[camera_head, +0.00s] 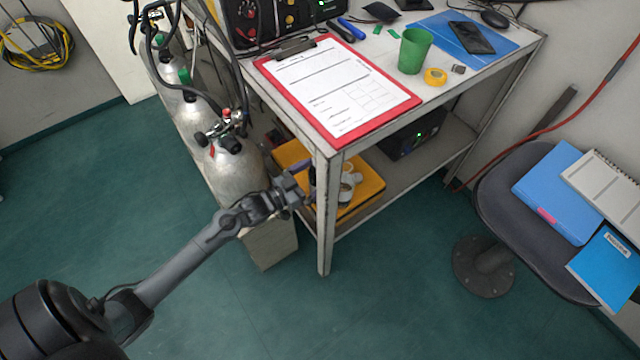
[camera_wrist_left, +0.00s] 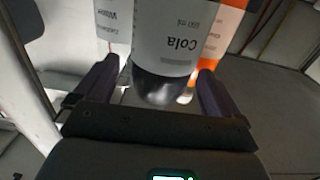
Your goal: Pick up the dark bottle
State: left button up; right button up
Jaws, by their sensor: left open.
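The dark bottle (camera_wrist_left: 160,88) shows in the left wrist view with a white label reading "Cola" and a dark, rounded end. It stands between the two open fingers of my left gripper (camera_wrist_left: 157,70), with a gap visible on each side near the dark end. In the head view my left gripper (camera_head: 302,181) reaches beside the front leg of the workbench, at the lower shelf. There the bottle is mostly hidden behind the leg and the gripper. My right gripper is not in view.
A white-labelled water bottle (camera_wrist_left: 113,22) and an orange bottle (camera_wrist_left: 222,28) stand close on either side of the dark one. A yellow case (camera_head: 367,182) lies on the lower shelf. The bench leg (camera_head: 325,235) and a silver cylinder (camera_head: 232,170) are close to my arm.

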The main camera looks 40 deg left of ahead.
pick_arm(q)
jog(key=c, duration=1.4)
jog(key=shift+r, duration=0.1)
jog(key=shift+c, duration=0.8)
jog(key=shift+r, duration=0.15)
